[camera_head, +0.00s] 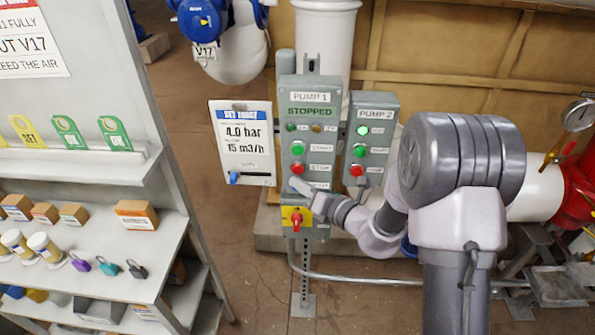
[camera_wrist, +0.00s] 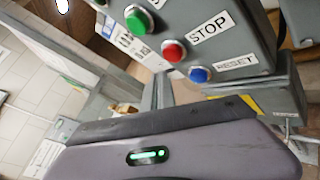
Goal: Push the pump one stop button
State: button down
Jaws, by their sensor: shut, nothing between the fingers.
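The grey PUMP 1 panel (camera_head: 325,132) stands on a post in the head view, and its display reads STOPPED. Its red stop button (camera_head: 297,168) sits below the green start button (camera_head: 297,148). In the wrist view the red button (camera_wrist: 174,51) is beside the STOP label (camera_wrist: 212,27), between the green button (camera_wrist: 138,20) and the blue button (camera_wrist: 199,74) by the RESET label (camera_wrist: 237,62). My gripper (camera_head: 297,185) is shut and empty at the panel's lower part, just below the red button, and covers the blue button there. Contact cannot be told.
The PUMP 2 panel (camera_head: 372,110) stands close on the right, with its own red button (camera_head: 356,170). A yellow and red switch (camera_head: 296,218) is below my gripper. A sign (camera_head: 243,145) hangs left of PUMP 1. A shelf unit (camera_head: 150,190) is at the left, with open floor between.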

jog(key=s, duration=0.3)
jog(key=shift+s+b, duration=0.3)
jog(key=shift+s, duration=0.05)
dwell(0.4)
jog(key=s+a+r+n+g+y+b, duration=0.2)
jog(key=s+a+r+n+g, duration=0.25)
jog(key=s+n, duration=0.25)
jog(key=s+n+g+h+b, duration=0.2)
jog(key=s+n+g+b, duration=0.25)
jog(key=s+n, duration=0.9)
jog(key=s+d+f+n+t+h+b, duration=0.1)
jog(key=s+d+n+h, duration=0.3)
jog(key=d, duration=0.4)
jog(key=s+d+f+n+t+h+b, duration=0.1)
jog(key=s+d+n+h, duration=0.3)
jog(key=d, duration=0.4)
jog(key=shift+s+f+n+t+h+b, duration=0.25)
jog(key=shift+n+t+h+b, duration=0.25)
jog(key=shift+n, duration=0.55)
